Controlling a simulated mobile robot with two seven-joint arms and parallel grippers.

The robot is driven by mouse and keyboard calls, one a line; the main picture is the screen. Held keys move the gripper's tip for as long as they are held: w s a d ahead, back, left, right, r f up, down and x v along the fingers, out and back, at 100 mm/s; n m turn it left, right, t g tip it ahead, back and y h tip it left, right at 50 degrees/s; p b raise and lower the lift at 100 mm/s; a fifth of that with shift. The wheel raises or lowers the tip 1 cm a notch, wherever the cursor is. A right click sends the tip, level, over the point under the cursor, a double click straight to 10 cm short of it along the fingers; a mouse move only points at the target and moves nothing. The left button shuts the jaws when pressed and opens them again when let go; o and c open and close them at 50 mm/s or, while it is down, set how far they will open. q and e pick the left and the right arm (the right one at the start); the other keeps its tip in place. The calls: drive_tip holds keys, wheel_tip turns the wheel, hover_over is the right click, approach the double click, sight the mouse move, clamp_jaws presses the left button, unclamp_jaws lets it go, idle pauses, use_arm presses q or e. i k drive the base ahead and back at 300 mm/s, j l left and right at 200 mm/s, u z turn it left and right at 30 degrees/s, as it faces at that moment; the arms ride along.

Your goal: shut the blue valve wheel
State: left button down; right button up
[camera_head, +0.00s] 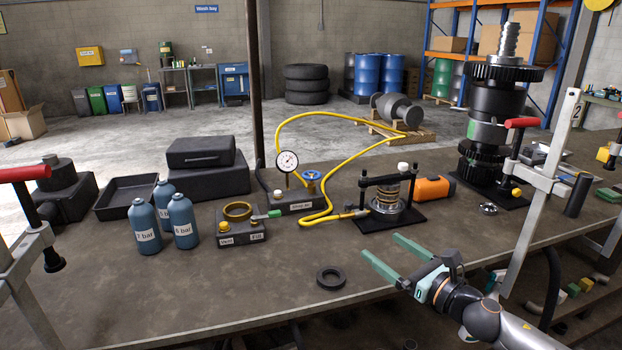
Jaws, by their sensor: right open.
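The blue valve wheel (312,175) sits on top of a dark block (293,201) on the workbench, just right of a round white pressure gauge (287,161). A yellow hose (337,215) runs close by the block. My right gripper (382,249) comes in from the lower right over the bench. Its two green fingers are spread apart with nothing between them. It is nearer the camera than the wheel and to its right, well clear of it. I cannot tell how far the valve is turned. My left gripper is not in view.
A clamped spring fixture (387,203) and an orange case (433,189) stand right of the valve. Several blue bottles (183,222) and a brass-ringed block (239,220) stand left. A black ring (330,278) lies in front. Red-handled clamps (523,122) rise at both sides.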

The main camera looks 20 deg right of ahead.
sight(311, 176)
drive_tip(key=i+l, duration=0.1)
drive_tip(key=i, duration=0.85)
